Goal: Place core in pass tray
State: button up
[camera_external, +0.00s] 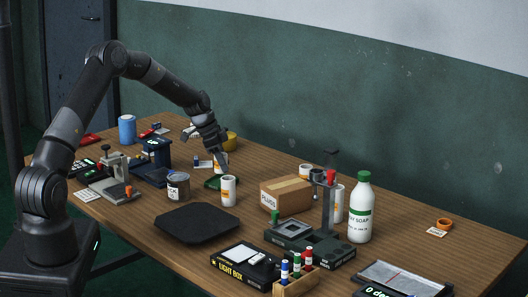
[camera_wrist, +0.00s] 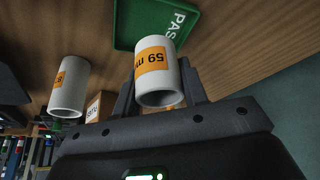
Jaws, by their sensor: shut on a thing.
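My gripper (camera_external: 221,157) is shut on a white hollow core (camera_wrist: 163,98) with an orange label reading "59" in the wrist view. The core sits between the two fingers, its open end facing the camera. In the external view the held core (camera_external: 221,168) shows just under the fingers, partly hidden. The green pass tray (camera_external: 211,185) lies on the table close below it, partly hidden by a standing core. In the wrist view the tray (camera_wrist: 128,25), lettered "PAS", lies beyond the held core. The exact gap between core and tray cannot be told.
Another white core (camera_external: 229,191) stands in front of the tray; it also shows in the wrist view (camera_wrist: 69,88). A white bottle (camera_external: 360,210) stands farther right.

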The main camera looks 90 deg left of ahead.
jog(key=shift+f, duration=1.95)
jog(key=o, duration=0.7)
jog(key=shift+f, duration=0.1)
jog(key=v, duration=1.2)
jog(key=shift+w, duration=0.1)
